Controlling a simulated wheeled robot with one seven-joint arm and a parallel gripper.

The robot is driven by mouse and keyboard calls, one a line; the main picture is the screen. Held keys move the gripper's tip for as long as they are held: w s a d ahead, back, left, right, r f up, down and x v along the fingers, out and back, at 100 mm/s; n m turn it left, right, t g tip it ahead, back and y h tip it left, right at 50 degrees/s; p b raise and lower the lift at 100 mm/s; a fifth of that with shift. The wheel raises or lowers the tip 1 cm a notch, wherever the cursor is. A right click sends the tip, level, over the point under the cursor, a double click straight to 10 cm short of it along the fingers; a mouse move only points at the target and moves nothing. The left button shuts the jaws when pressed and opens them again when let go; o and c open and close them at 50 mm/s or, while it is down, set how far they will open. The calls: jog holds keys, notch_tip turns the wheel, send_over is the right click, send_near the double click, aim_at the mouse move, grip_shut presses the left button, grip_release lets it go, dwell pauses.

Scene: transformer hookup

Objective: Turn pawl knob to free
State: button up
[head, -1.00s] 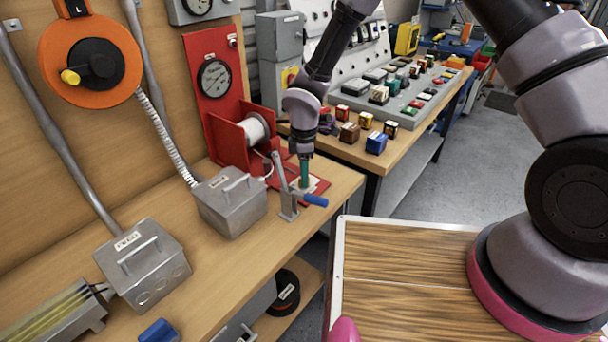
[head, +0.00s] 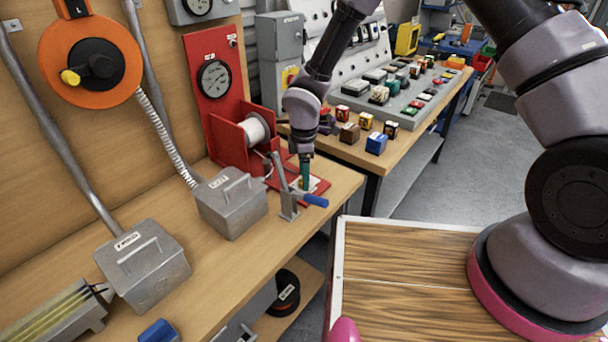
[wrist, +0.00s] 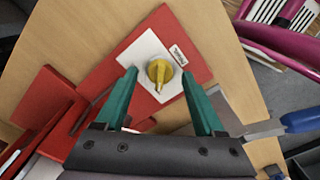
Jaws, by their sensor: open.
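The pawl knob (wrist: 160,72) is a yellow round knob with a pointer bar. It sits on a white plate (wrist: 143,50) on the red base (wrist: 182,25) of the winch unit, with a small label beside it. In the wrist view my gripper (wrist: 160,88) is open, its two green fingers on either side of the knob and apart from it. The knob's pointer aims down toward the palm in that view. In the head view my gripper (head: 305,182) points down over the red base, and it hides the knob.
A lever with a blue handle (head: 315,200) stands close to the gripper's right front. The red winch frame with a white spool (head: 256,130) is just behind. Grey boxes (head: 232,205) stand on the bench to the left. Small coloured blocks (head: 376,143) lie on the far bench.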

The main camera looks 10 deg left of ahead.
notch_tip(320, 180, up, 11)
jog(key=shift+f, duration=0.15)
dwell(0.4)
